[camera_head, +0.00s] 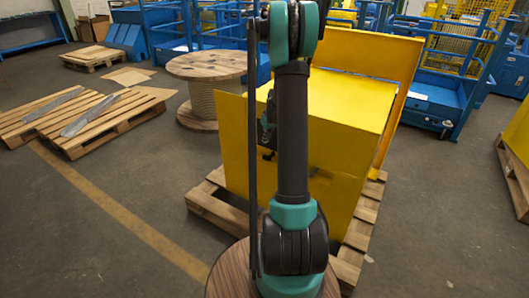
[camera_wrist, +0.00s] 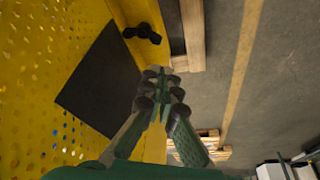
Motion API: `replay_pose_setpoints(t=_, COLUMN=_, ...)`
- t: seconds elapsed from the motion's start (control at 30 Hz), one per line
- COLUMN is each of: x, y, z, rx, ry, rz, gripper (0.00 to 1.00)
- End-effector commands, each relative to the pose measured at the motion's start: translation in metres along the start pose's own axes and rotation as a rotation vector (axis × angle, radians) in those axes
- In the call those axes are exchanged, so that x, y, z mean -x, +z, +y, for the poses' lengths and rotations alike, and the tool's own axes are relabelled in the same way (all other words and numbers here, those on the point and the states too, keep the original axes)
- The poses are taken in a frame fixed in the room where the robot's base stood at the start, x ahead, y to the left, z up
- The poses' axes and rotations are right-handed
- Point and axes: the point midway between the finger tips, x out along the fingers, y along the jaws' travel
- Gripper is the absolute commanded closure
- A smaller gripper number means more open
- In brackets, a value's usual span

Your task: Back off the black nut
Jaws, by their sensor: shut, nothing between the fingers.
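In the wrist view, a small dark lobed piece (camera_wrist: 142,33) sits against a yellow strip near the top; it may be the black nut, but its shape is too dim to be sure. My gripper (camera_wrist: 158,75) is below it in the picture, apart from it, with the fingertips together and nothing held. A flat dark plate (camera_wrist: 98,82) lies on the perforated yellow panel (camera_wrist: 35,90), left of the fingers. In the head view, the yellow housing (camera_head: 345,115) stands behind my arm. My gripper is mostly hidden there, and no nut can be made out.
The yellow housing rests on a wooden pallet (camera_head: 215,210). A wooden cable reel (camera_head: 207,68) stands behind to the left. More pallets (camera_head: 85,120) lie at left, and blue machinery (camera_head: 440,85) stands at the back right. Grey floor is open at front left and right.

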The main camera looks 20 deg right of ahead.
Motion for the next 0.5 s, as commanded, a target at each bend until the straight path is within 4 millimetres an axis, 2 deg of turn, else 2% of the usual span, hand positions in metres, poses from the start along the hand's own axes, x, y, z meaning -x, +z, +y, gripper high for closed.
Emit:
replay_pose_setpoints(t=0.03, x=-0.007, y=-0.002, z=0.008, rx=0.003, ry=-0.001, rz=0.0, gripper=1.0)
replay_pose_setpoints(t=0.17, x=-0.018, y=-0.004, z=0.017, rx=0.01, ry=-0.004, rz=0.0, gripper=1.0)
replay_pose_setpoints(t=0.37, x=-0.034, y=-0.005, z=0.019, rx=0.013, ry=-0.005, rz=0.0, gripper=1.0)
replay_pose_setpoints(t=0.5, x=-0.056, y=-0.005, z=0.019, rx=0.012, ry=-0.004, rz=0.001, gripper=1.0)
